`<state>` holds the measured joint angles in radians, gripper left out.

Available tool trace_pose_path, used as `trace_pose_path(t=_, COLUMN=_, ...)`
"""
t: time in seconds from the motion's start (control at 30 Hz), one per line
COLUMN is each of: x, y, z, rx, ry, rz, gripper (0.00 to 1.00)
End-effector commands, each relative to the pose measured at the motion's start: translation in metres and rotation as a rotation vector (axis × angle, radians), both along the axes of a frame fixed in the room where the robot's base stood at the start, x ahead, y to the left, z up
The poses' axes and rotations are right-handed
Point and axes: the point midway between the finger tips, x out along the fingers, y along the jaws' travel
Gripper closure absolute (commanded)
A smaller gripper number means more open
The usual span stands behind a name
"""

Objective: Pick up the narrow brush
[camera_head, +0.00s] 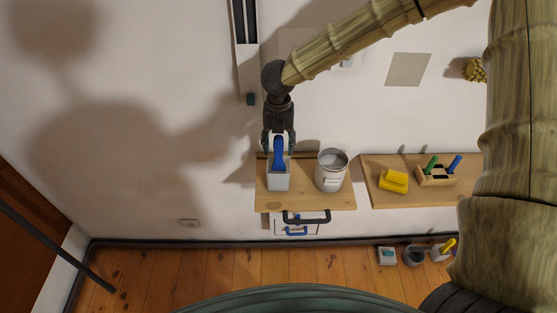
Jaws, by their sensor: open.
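A blue-handled tool (278,153) stands upright on the left wooden shelf, its lower end at a pale grey box-like body (278,182). I cannot tell whether that body is a holder or part of the tool. My gripper (279,142) points down at the top of the blue handle, with one finger on each side of it. The fingers are open; contact with the handle cannot be made out. Two more handles, one green (432,163) and one blue (454,163), stand in a wooden holder (437,179) on the right shelf. No bristles can be made out, so I cannot tell which is the narrow brush.
A metal can (331,171) stands just right of the blue-handled tool on the left shelf (304,203). A yellow object (393,181) lies on the right shelf (400,201). Several containers, including a dark pot (413,256), stand on the floor below. The wall is close behind the shelves.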

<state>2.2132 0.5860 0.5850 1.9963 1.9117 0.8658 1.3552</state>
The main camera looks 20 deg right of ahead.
Motion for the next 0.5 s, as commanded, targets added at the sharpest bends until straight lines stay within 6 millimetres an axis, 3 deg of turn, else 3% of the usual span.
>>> trace_pose_path(t=0.4, x=-0.0001, y=-0.0004, z=-0.0112, rx=0.000, ry=0.000, rz=0.000, gripper=0.48)
trace_pose_path(t=0.5, x=-0.0001, y=-0.0004, z=-0.0111, rx=0.000, ry=0.000, rz=0.000, gripper=0.65)
